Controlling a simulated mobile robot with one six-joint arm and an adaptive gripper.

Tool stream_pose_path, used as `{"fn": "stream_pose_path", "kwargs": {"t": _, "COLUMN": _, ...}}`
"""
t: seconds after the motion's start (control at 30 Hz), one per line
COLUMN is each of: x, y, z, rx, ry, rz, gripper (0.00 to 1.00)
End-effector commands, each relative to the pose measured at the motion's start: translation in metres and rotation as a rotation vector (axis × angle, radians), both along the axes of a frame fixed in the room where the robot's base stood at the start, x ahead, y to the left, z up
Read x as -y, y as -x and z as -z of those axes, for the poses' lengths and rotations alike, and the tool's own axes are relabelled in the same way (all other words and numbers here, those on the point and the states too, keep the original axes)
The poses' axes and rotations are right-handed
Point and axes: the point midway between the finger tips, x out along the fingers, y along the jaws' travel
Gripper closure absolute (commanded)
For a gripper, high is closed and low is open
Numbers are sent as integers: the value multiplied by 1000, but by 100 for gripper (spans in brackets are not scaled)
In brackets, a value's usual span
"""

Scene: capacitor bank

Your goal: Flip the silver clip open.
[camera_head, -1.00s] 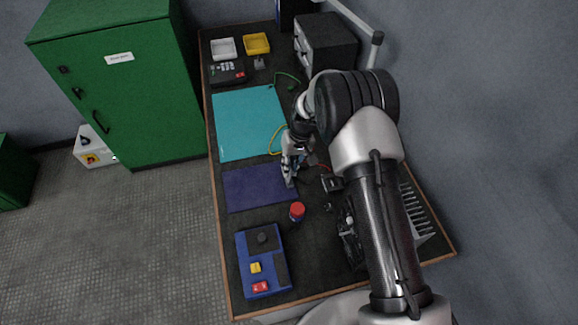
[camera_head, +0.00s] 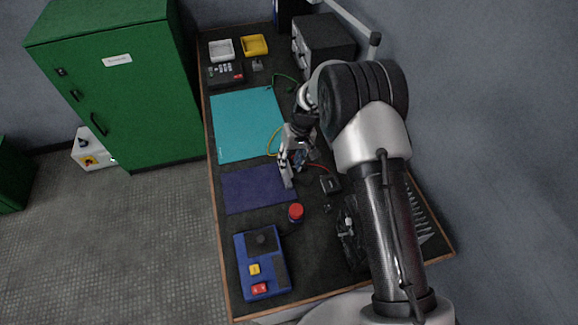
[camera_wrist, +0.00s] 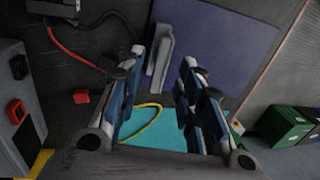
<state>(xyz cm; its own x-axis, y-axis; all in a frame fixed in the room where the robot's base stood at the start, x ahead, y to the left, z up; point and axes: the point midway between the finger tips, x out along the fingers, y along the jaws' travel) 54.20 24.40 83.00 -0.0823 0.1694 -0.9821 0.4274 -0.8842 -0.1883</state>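A silver-grey elongated piece, which looks like the silver clip (camera_wrist: 160,52), shows in the wrist view at the edge of the purple mat (camera_wrist: 218,40). It lies between my fingertips, close to the left finger. I cannot tell whether the finger touches it, or whether the clip is open or shut. My gripper (camera_wrist: 163,62) has its two fingers apart with a clear gap. In the head view my gripper (camera_head: 288,170) points down at the right edge of the purple mat (camera_head: 250,190), and the clip is hard to make out there.
A teal mat (camera_head: 245,122) lies behind the purple one. A red-capped jar (camera_head: 296,213) and a blue button box (camera_head: 262,262) stand in front. A small black box (camera_head: 330,184) with a red cable sits right of my gripper. A yellow cable (camera_wrist: 145,122) crosses the teal mat.

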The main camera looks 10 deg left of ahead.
Motion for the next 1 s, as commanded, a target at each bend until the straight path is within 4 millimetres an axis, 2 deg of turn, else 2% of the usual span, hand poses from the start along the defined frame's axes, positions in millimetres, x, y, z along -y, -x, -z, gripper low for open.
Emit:
{"fn": "stream_pose_path", "kwargs": {"t": 0.03, "x": 2, "y": -2, "z": -13, "rx": 4, "ry": -2, "rz": 1, "gripper": 67}}
{"fn": "stream_pose_path", "kwargs": {"t": 0.2, "x": 9, "y": -5, "z": -49, "rx": 4, "ry": -1, "rz": 2, "gripper": 67}}
{"fn": "stream_pose_path", "kwargs": {"t": 0.4, "x": 14, "y": -7, "z": -77, "rx": 1, "ry": 0, "rz": 1, "gripper": 67}}
{"fn": "stream_pose_path", "kwargs": {"t": 0.57, "x": 15, "y": -7, "z": -85, "rx": 1, "ry": 0, "rz": 1, "gripper": 67}}
{"fn": "stream_pose_path", "kwargs": {"t": 1.0, "x": 15, "y": -7, "z": -86, "rx": 0, "ry": 0, "rz": 1, "gripper": 67}}
